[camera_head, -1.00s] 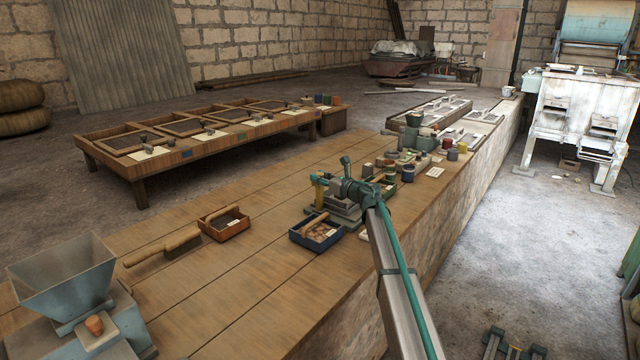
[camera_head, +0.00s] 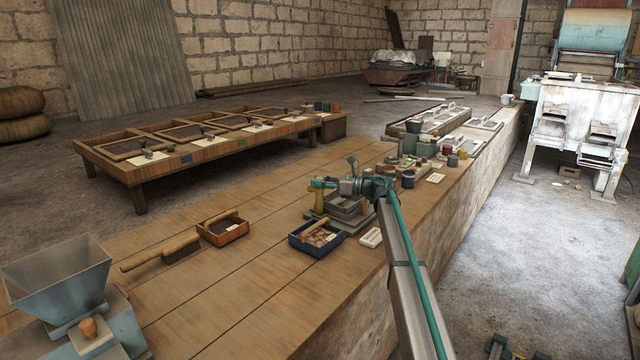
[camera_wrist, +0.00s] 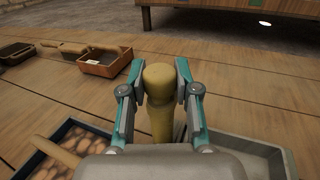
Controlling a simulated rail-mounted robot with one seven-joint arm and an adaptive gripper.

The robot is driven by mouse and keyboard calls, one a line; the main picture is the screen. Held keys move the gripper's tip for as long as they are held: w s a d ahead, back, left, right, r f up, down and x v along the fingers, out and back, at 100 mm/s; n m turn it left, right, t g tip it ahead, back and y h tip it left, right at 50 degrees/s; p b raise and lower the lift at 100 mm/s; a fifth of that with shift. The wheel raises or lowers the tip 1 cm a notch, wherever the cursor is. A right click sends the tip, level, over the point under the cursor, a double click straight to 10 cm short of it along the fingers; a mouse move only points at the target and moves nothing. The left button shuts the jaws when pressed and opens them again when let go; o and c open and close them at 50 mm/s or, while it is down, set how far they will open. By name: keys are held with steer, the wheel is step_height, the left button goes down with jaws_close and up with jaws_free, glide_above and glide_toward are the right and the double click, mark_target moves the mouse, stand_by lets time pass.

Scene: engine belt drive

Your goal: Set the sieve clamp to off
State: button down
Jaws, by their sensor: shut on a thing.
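The sieve clamp unit, a grey stand with shallow grey trays (camera_head: 347,206), sits on the wooden bench. A yellow rounded handle (camera_head: 319,200) stands upright at its left side. It also shows in the wrist view (camera_wrist: 158,85), between the two teal-edged fingers. My gripper (camera_head: 320,185) is at the top of this handle, shut on it; the fingers in the wrist view (camera_wrist: 158,76) lie on either side of its knob. The handle's foot is hidden in the wrist view.
A blue tray of brown pieces (camera_head: 316,239) sits close in front of the unit. A reddish tray (camera_head: 222,229) and a brush (camera_head: 162,252) lie farther left. Pots and jars (camera_head: 410,165) crowd the bench behind. Open bench lies left of the unit.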

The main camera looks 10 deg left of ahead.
steer(key=shift+a, duration=0.1)
steer(key=c, duration=0.8)
jaws_free()
steer(key=d, duration=0.4)
steer(key=s+d, duration=0.1)
steer(key=d, duration=0.3)
steer(key=s+d, duration=0.1)
steer(key=d, duration=0.3)
